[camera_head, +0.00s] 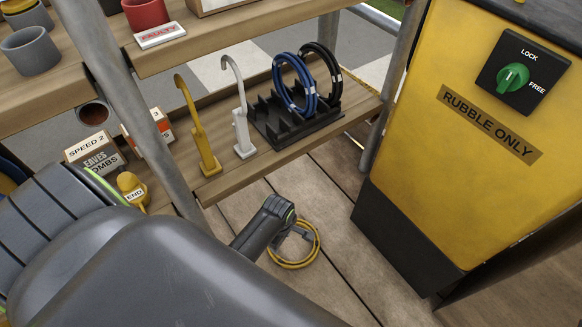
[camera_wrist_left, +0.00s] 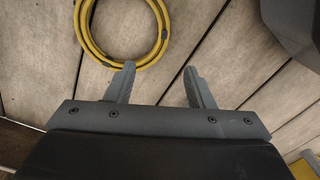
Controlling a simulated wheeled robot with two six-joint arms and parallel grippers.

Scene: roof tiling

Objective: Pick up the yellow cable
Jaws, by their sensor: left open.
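The yellow cable (camera_head: 291,265) lies coiled in a ring on the plank floor, below the shelf. My left gripper (camera_head: 296,234) reaches down over the coil and hides part of it. In the left wrist view the coil (camera_wrist_left: 81,30) is at the top, cut off by the frame edge, with dark ties around it. In that view my left gripper (camera_wrist_left: 160,69) is open, with nothing between its fingers. Its left fingertip overlaps the coil's lower edge; I cannot tell if they touch. My right gripper is not in view.
A black rack (camera_head: 285,138) with a blue cable (camera_head: 283,86) and a black cable (camera_head: 333,70) stands on the wooden shelf. Yellow (camera_head: 196,130) and white (camera_head: 240,125) hooked tools stand beside it. A yellow rubble bin (camera_head: 430,170) stands right of the coil. The planks between are clear.

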